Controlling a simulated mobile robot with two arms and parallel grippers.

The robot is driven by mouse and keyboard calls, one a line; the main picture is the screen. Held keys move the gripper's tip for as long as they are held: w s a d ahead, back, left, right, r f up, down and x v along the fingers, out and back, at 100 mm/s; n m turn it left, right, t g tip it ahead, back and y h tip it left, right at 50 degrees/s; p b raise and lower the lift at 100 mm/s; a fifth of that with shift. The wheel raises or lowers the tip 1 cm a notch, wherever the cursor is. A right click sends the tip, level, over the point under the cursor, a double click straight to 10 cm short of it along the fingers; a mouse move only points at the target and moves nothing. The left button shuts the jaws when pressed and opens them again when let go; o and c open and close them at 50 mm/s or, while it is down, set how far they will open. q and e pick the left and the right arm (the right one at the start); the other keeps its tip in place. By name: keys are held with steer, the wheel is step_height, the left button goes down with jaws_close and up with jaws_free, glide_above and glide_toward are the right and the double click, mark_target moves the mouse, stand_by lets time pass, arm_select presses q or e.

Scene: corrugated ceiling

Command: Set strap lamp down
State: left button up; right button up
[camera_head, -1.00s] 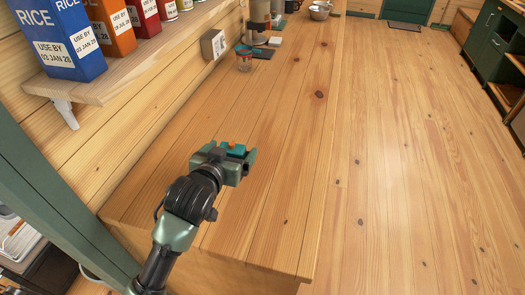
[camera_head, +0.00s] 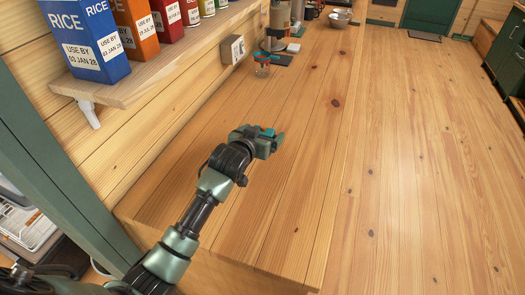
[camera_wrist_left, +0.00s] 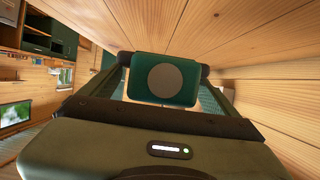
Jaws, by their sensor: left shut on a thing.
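My left gripper (camera_head: 271,141) is shut on the strap lamp (camera_head: 267,131), a small teal block with a bit of orange at its top in the head view. In the left wrist view the lamp (camera_wrist_left: 165,78) shows a dark teal face with a round grey disc, between the fingers. The gripper is over the wooden counter (camera_head: 285,190). I cannot tell whether the lamp or fingers touch the wood. My right gripper is not in view.
A coffee machine (camera_head: 276,32) and metal bowl (camera_head: 340,18) are at the far end. A shelf (camera_head: 150,78) with food boxes overhangs the left side. Counter around the gripper is clear.

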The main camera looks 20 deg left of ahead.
arm_select(q)
step_height(320, 180, down, 8)
steer(key=shift+r, duration=0.1)
stand_by(0.4)
steer(key=o, duration=1.3)
steer(key=shift+f, duration=0.2)
